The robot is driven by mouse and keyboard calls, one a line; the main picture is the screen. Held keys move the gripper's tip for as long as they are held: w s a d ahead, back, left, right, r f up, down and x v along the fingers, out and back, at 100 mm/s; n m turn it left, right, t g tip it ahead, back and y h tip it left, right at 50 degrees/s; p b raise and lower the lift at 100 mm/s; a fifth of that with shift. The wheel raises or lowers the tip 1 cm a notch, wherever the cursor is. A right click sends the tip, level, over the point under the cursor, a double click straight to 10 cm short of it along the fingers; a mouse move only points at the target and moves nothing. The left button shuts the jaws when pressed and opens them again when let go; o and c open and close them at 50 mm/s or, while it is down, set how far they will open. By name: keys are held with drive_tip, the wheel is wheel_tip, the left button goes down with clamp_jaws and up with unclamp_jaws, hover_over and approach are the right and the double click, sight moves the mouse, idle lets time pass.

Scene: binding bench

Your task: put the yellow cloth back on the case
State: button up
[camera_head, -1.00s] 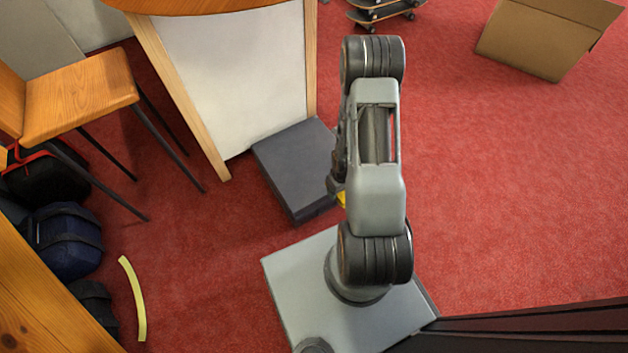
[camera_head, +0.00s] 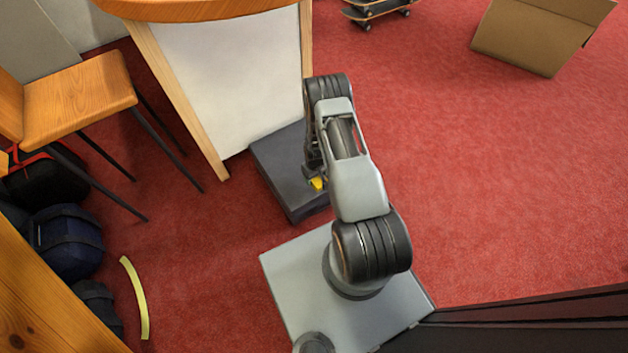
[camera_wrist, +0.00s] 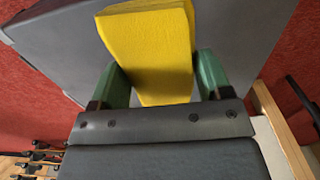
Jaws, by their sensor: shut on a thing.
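The yellow cloth (camera_wrist: 150,45) is between the two green fingers of my gripper (camera_wrist: 157,80) in the wrist view, and the gripper is shut on it. In the head view a small bit of the yellow cloth (camera_head: 318,184) shows below my arm, over the dark grey case (camera_head: 283,170). The case lies flat on the red carpet and also fills the background behind the cloth in the wrist view (camera_wrist: 235,30). I cannot tell whether the cloth touches the case. My arm hides the right part of the case in the head view.
A white panel with wooden posts (camera_head: 235,80) stands right behind the case. A wooden chair (camera_head: 80,95) and dark bags (camera_head: 65,240) are at the left. A yellow strip (camera_head: 135,298) lies on the carpet. A cardboard box (camera_head: 540,35) and skateboards (camera_head: 375,10) are farther back. Carpet at right is clear.

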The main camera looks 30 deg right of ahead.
drive_tip(key=shift+w+f, duration=0.3)
drive_tip(key=shift+f+b, duration=0.7)
drive_tip(key=shift+f, duration=0.85)
drive_tip(key=shift+f, duration=0.2)
drive_tip(key=o, duration=0.8)
drive_tip(key=shift+r, duration=0.1)
